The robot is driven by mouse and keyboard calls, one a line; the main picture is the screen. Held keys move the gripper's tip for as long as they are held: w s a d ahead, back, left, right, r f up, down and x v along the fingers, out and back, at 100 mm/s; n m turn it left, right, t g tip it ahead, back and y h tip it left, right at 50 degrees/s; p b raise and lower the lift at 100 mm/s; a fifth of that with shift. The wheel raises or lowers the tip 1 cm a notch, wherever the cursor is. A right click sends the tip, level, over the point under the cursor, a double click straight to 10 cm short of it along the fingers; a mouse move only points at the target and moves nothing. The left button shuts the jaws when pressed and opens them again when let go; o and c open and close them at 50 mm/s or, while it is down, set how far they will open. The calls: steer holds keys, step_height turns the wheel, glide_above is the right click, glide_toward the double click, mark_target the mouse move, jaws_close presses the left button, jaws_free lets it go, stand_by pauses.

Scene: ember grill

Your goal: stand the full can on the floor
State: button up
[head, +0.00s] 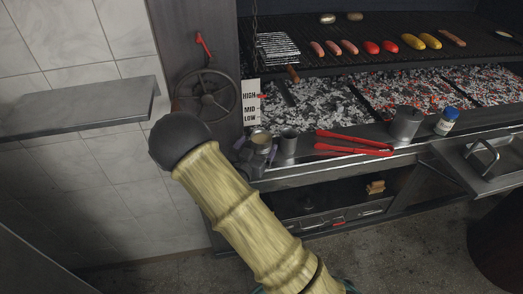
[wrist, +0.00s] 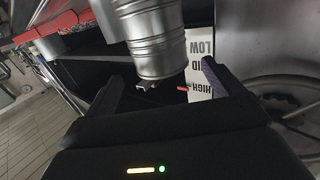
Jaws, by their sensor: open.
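A ribbed metal can (head: 261,140) with a pale tan top stands on the ledge in front of the grill, below the HIGH-MID-LOW sign. A ribbed metal can also fills the top middle of the wrist view (wrist: 153,35), appearing between my two fingers. My gripper (wrist: 160,76) is open, with one finger to each side of the can; I cannot tell whether either finger touches it. The floor (head: 400,245) shows as bare grey concrete in front of the grill.
A grey metal cup (head: 288,142) stands close right of the can. A handwheel (head: 206,95) is on the left. A wall shelf (head: 80,108) juts out at left.

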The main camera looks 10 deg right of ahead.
mark_target(265, 131)
steer(key=p+x, duration=0.1)
steer(key=x, duration=0.4)
steer(key=shift+w+p, duration=0.15)
steer(key=shift+p, duration=0.15)
steer(key=shift+a, duration=0.1)
steer(key=c, duration=1.9)
steer(key=shift+r, duration=0.15)
step_height(265, 131, up, 10)
steer(key=b, duration=0.1)
